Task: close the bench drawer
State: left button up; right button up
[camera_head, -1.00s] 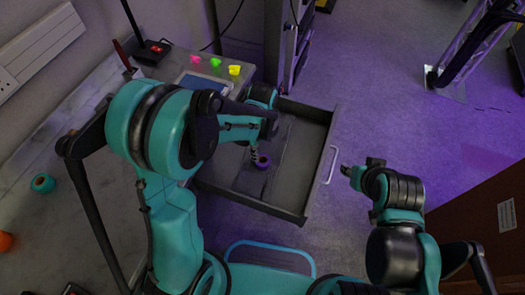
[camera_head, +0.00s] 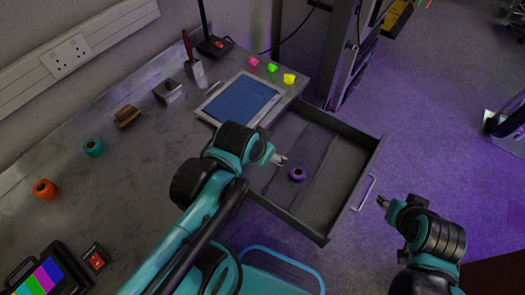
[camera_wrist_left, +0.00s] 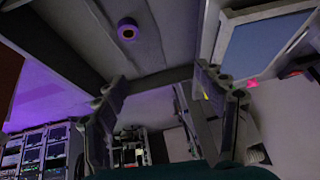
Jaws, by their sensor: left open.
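The bench drawer (camera_head: 345,160) is pulled out from the bench, with a pale bar handle (camera_head: 362,193) on its front. A purple tape roll (camera_head: 297,174) lies inside it, and the roll also shows in the left wrist view (camera_wrist_left: 127,32). My left gripper (camera_head: 279,159) is over the drawer's bench side, near the roll and apart from it. Its fingers are spread and empty in the left wrist view (camera_wrist_left: 160,100). My right gripper (camera_head: 382,201) is just right of the handle, with a gap between them; its finger opening is too small to tell.
The bench top (camera_head: 150,165) carries a blue-screened tablet (camera_head: 240,99), pink, green and yellow pieces, a teal roll (camera_head: 93,147), an orange roll (camera_head: 44,189) and a red switch box (camera_head: 95,259). A rack post stands behind the drawer. Floor right of the drawer is clear.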

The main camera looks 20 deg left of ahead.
aim_at(320, 214)
jog(key=k+l, duration=0.15)
jog(key=l, duration=0.15)
jog(key=k+l+u, duration=0.1)
jog(key=l, duration=0.2)
jog(key=k+l, duration=0.15)
jog(key=l, duration=0.15)
jog(key=k+z, duration=0.4)
jog(key=i+l, duration=0.05)
